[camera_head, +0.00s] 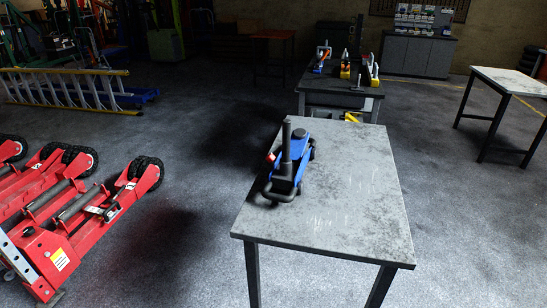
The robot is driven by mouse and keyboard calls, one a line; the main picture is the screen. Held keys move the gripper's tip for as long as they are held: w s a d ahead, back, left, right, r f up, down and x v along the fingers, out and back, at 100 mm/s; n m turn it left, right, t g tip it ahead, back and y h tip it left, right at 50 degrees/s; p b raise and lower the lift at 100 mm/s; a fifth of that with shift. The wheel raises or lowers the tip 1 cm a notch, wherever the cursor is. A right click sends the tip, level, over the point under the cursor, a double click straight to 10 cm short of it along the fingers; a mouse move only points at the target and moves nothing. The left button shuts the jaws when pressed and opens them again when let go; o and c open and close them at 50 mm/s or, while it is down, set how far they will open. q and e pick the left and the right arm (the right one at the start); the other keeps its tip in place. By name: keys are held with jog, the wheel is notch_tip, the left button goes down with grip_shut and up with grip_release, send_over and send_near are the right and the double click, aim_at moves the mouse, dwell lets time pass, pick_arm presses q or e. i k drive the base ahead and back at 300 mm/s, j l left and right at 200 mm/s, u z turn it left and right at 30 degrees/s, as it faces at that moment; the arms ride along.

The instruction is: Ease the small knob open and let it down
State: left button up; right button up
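A blue and black trolley jack (299,153) sits on the left part of a grey table (352,203). Its black handle post (286,146) stands upright. A small red knob (270,157) shows at the left side of the post. A dark loop-shaped bar (281,193) is at the jack's near end. From here I cannot tell how far the jack's lifting arm is raised or whether the knob is open. Neither of my grippers is in view.
Red wheeled machinery (68,208) stands on the floor at left. A second table (341,86) with tools is behind the jack's table, and another table (510,82) stands at right. A yellow ladder (66,88) lies at far left. Floor beside the jack's table is clear.

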aim_at(270, 158)
jog(key=i+j+z, duration=0.1)
jog(key=i+j, duration=0.4)
jog(key=j, duration=0.15)
jog(key=i+j+z, duration=0.15)
jog(key=i+j, duration=0.3)
jog(key=j, duration=0.25)
jog(key=i+j+z, duration=0.15)
jog(key=j, duration=0.2)
jog(key=i+j+z, duration=0.1)
jog(key=i+j, duration=0.35)
jog(key=j, duration=0.3)
jog(key=i+j+z, duration=0.15)
jog(key=j, duration=0.25)
